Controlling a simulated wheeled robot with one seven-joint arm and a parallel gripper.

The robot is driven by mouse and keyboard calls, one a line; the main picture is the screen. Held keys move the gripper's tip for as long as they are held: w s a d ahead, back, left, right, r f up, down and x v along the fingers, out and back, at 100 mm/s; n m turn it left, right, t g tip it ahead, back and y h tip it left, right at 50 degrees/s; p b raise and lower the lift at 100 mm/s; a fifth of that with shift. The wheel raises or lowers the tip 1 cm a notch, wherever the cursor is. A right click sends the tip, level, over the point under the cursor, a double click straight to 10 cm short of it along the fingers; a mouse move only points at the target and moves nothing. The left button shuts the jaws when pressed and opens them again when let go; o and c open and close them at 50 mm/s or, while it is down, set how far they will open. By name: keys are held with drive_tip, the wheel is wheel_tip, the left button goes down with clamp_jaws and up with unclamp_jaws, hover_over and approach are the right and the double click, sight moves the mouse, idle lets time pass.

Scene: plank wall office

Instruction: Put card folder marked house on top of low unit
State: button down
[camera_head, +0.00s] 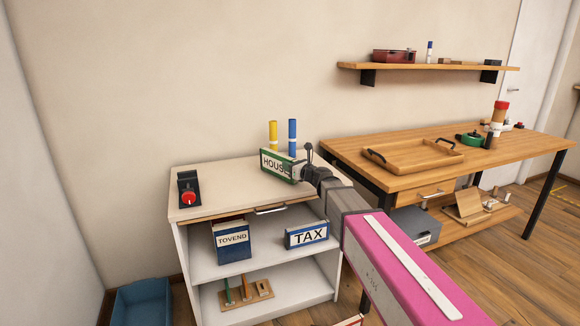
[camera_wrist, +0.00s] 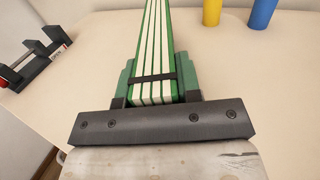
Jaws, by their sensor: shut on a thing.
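The green card folder with the white label reading "HOUS…" (camera_head: 274,164) is at the top of the white low unit (camera_head: 222,188), near its right side. The end of its label is hidden by my gripper. My gripper (camera_head: 297,170) is shut on the folder's right end. In the wrist view the folder (camera_wrist: 157,45) shows as green and white layers between the green finger pads of my gripper (camera_wrist: 153,85). The low unit's pale top (camera_wrist: 100,60) lies beneath the folder. I cannot tell whether the folder touches it.
A yellow cylinder (camera_head: 273,134) and a blue cylinder (camera_head: 292,138) stand behind the folder. A black device with a red knob (camera_head: 188,190) is at the top's left. TOVEND (camera_head: 232,242) and TAX (camera_head: 307,235) folders sit on the shelf below. A wooden workbench (camera_head: 480,150) stands right.

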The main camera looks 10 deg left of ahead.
drive_tip(key=shift+f, duration=0.15)
drive_tip(key=c, duration=0.8)
unclamp_jaws()
